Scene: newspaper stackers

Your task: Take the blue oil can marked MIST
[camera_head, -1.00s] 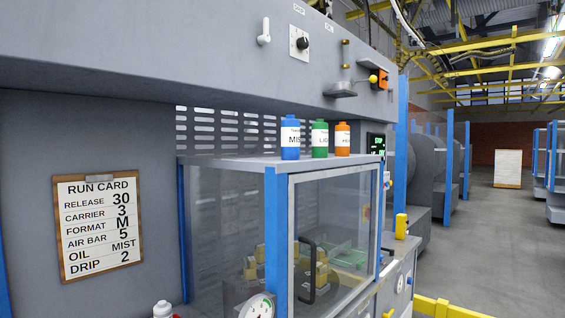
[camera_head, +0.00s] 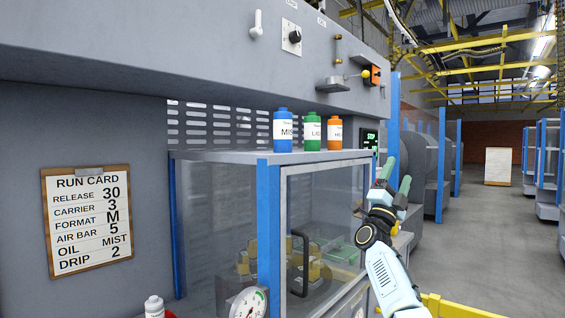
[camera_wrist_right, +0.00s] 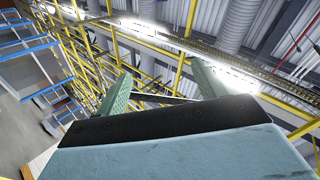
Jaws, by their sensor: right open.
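The blue oil can (camera_head: 283,131) with a white label reading "MIS" stands upright on top of the glass-sided cabinet (camera_head: 240,155). It is the leftmost of three cans. My right gripper (camera_head: 395,176) is raised to the right of the cabinet, with its green fingers apart and nothing between them. It is well to the right of the blue can and lower than it. In the right wrist view my open fingers (camera_wrist_right: 160,88) point toward the roof, and no can shows there. My left gripper is in neither view.
A green can (camera_head: 313,132) and an orange can (camera_head: 334,133) stand close to the right of the blue one. A grey machine housing (camera_head: 190,50) overhangs above them. The run card (camera_head: 88,219) hangs at left and lists oil as MIST. A pressure gauge (camera_head: 249,303) is below.

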